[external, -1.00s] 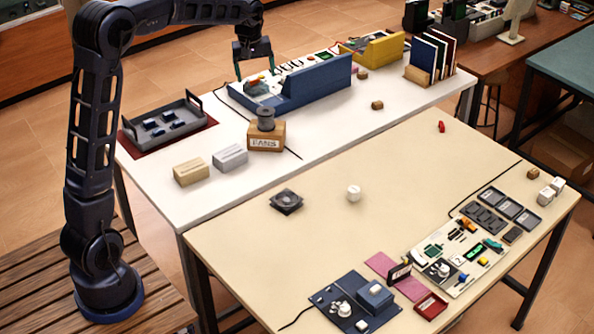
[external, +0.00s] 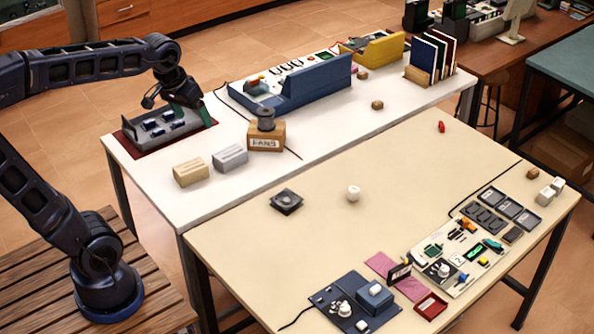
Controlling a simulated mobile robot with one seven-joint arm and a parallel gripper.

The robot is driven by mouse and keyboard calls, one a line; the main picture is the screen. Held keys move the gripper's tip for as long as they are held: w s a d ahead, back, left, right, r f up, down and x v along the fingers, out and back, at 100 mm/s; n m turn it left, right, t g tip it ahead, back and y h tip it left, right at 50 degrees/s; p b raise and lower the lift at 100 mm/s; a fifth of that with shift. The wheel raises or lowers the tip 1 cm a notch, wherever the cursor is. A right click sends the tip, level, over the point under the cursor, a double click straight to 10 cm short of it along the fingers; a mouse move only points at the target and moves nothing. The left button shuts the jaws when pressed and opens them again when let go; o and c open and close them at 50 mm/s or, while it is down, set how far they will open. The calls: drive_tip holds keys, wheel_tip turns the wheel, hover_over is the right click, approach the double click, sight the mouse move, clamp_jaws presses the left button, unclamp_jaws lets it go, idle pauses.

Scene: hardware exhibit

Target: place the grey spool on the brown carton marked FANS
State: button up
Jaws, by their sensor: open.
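The grey spool (external: 266,119) stands upright on top of the brown carton marked FANS (external: 265,142), on the white table. My gripper (external: 196,120) is open and empty. It hangs to the left of the spool and carton, over the right end of the grey tray, apart from the spool. The fingertips are small in this view, and I cannot tell whether they touch the tray.
The grey tray (external: 140,142) with several small blue parts lies on a dark red mat. A tan box (external: 190,173) and a grey box (external: 230,157) sit in front of the carton.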

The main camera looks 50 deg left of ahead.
drive_tip(key=s+d+f+m, duration=0.2)
drive_tip(key=s+f, duration=0.3)
drive_tip(key=s, duration=0.6)
drive_tip(key=shift+d+m+t, duration=0.4)
drive_tip(key=shift+m, duration=0.3)
